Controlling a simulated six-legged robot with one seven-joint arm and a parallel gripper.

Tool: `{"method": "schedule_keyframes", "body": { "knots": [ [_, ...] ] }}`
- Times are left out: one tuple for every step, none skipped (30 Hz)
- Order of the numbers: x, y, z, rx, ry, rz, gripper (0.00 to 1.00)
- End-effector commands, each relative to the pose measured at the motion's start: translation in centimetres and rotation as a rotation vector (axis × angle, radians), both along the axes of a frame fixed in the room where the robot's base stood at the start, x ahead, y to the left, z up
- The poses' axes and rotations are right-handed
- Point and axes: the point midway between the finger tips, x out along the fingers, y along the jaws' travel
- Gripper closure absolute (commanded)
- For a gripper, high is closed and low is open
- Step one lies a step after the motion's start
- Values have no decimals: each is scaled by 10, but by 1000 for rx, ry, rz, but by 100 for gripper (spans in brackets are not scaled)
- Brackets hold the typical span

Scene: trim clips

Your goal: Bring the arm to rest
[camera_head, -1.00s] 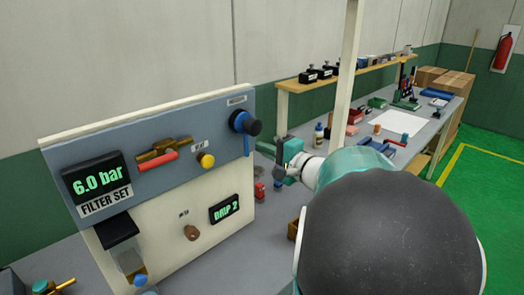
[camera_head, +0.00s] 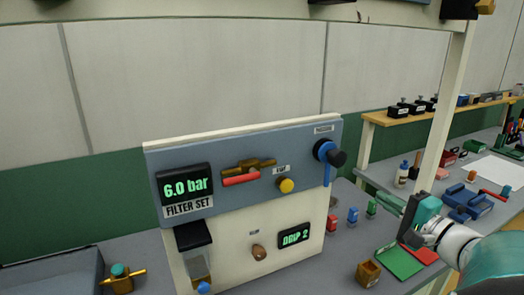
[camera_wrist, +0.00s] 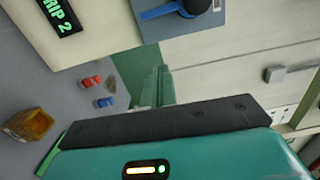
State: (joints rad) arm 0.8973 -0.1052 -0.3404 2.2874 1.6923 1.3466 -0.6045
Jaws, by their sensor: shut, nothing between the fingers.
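My gripper (camera_head: 388,201) is at the right of the head view, beside the right end of the panel and apart from the blue-handled valve. Its fingers are shut with nothing held. In the wrist view my gripper (camera_wrist: 157,86) shows its pale green fingers close together, above the teal housing. My arm runs out of the head view at the lower right, so most of it is hidden. The filter panel (camera_head: 230,230) stands upright on the bench, its display (camera_head: 185,186) reading 6.0 bar.
The blue-handled valve (camera_head: 326,165) sits at the panel's upper right. Small red and blue parts (camera_head: 352,215), a wooden box (camera_head: 368,273) and a green tray (camera_head: 400,262) lie right of the panel. A white post (camera_head: 440,125) rises behind my gripper. A grey tray (camera_head: 50,275) is at left.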

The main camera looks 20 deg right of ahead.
Motion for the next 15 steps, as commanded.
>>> {"method": "schedule_keyframes", "body": {
  "knots": [
    [0, 0, 0, 0, 0, 0, 100],
    [0, 0, 0, 0, 0, 0, 100],
    [1, 1, 0, 0, 3, 4, 100],
    [2, 3, 0, -2, 7, 11, 100],
    [4, 7, -1, -3, 14, 23, 100],
    [8, 16, -2, -8, 31, 48, 100],
    [12, 26, -4, -12, 47, 75, 100],
    [16, 38, -6, -20, 69, 107, 100],
    [22, 57, -10, -33, 108, 160, 100],
    [26, 74, -13, -47, 140, 205, 100],
    [30, 93, -17, -64, 177, 254, 100],
    [33, 119, -24, -96, 235, 325, 100],
    [34, 140, -30, -125, 279, 377, 100],
    [34, 160, -36, -158, 326, 431, 100],
    [31, 186, -44, -209, 389, 498, 100]
  ]
}}
